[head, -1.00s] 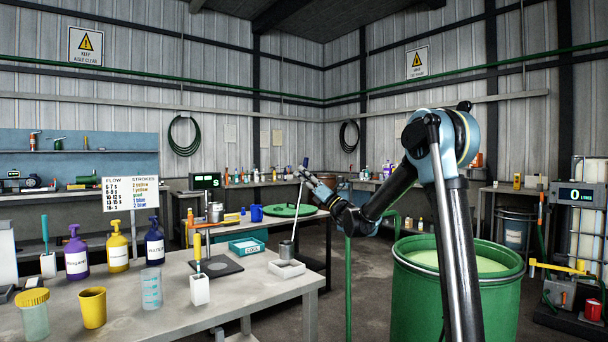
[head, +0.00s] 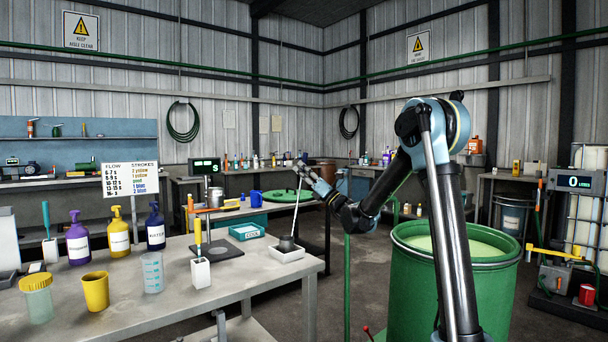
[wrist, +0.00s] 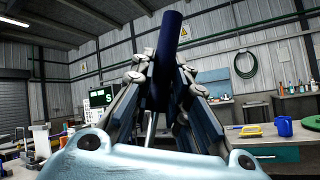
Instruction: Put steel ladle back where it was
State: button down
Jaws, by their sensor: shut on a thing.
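The steel ladle has a small steel cup (head: 286,243), a long thin rod and a dark blue handle (wrist: 170,45). My gripper (head: 303,168) is shut on the handle, above the right end of the near table. In the wrist view the handle stands up between the two fingers (wrist: 160,85). The rod runs down from my gripper, leaning slightly. The cup is at the white tray (head: 287,257), within its outline; I cannot tell whether it touches the tray's floor.
The grey table (head: 240,285) also holds a dark plate (head: 217,250), a white holder with a yellow-handled tool (head: 200,270), a beaker (head: 152,272), a yellow cup (head: 94,299) and pump bottles. A green drum (head: 430,290) stands to the right.

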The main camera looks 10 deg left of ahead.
jog(key=shift+f, duration=0.35)
jog(key=c, duration=1.5)
grip_release()
jog(key=shift+o, duration=0.2)
jog(key=shift+d, duration=0.1)
